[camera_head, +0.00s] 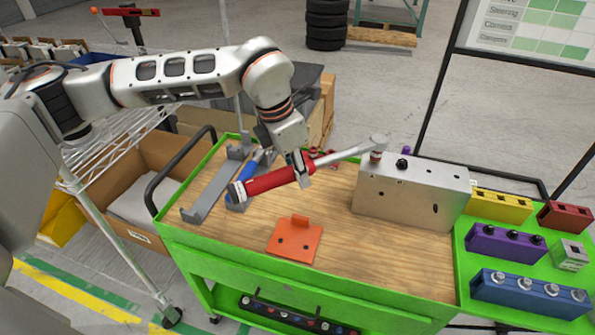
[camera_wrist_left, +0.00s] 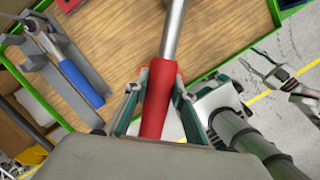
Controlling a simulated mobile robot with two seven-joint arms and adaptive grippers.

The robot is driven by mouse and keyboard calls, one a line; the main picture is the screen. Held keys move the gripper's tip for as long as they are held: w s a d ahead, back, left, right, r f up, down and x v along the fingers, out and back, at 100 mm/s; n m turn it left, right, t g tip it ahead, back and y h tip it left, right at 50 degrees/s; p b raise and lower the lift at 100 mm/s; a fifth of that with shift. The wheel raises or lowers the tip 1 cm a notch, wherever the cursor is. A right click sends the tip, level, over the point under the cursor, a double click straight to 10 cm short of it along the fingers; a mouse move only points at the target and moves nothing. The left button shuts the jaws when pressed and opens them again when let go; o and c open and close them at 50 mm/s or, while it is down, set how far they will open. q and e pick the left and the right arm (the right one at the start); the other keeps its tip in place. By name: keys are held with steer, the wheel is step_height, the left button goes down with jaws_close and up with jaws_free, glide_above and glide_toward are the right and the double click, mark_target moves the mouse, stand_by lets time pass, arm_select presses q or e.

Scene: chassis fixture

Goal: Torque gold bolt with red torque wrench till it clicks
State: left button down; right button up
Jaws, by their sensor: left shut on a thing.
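The red torque wrench (camera_head: 270,181) is held above the cart top, its red handle in my left gripper (camera_head: 301,168). Its silver shaft runs right to a round head over the far-left corner of the metal chassis block (camera_head: 411,196). A brownish socket or bolt piece shows under the head; I cannot tell whether it is the gold bolt. In the left wrist view, my left gripper (camera_wrist_left: 158,100) is closed around the red handle (camera_wrist_left: 157,98). My right gripper (camera_wrist_left: 275,75) shows there at the right, fingers apart and empty, beyond the cart edge.
A grey holder (camera_head: 215,187) and a blue-handled tool (camera_head: 240,182) lie left on the green cart. An orange bracket (camera_head: 296,243) sits in front. Yellow (camera_head: 500,205), purple (camera_head: 506,243) and blue (camera_head: 530,294) socket blocks stand right. Bare wood is clear front right.

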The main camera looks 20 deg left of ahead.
arm_select(q)
steer(key=shift+w+a, duration=0.1)
steer(key=shift+w+a+m, duration=0.4)
steer(key=shift+w+a, duration=0.05)
steer(key=shift+w, duration=0.05)
steer(key=shift+w+a+p, duration=0.2)
steer(key=shift+p, duration=0.15)
stand_by(0.4)
steer(key=shift+w+a+m, duration=0.25)
steer(key=shift+w+m, duration=0.05)
steer(key=shift+w, duration=0.05)
steer(key=shift+w+a+p, duration=0.2)
steer(key=shift+w+p, duration=0.1)
steer(key=shift+p, duration=0.1)
stand_by(0.3)
steer(key=shift+w+a+m, duration=0.2)
steer(key=shift+w+m, duration=0.1)
steer(key=shift+m, duration=0.1)
steer(key=shift+w+a+h+p, duration=0.2)
steer(key=shift+w+h+p, duration=0.1)
steer(key=shift+w+p, duration=0.1)
steer(key=shift+w+a+m, duration=0.15)
steer(key=shift+w+m, duration=0.1)
steer(key=shift+m, duration=0.15)
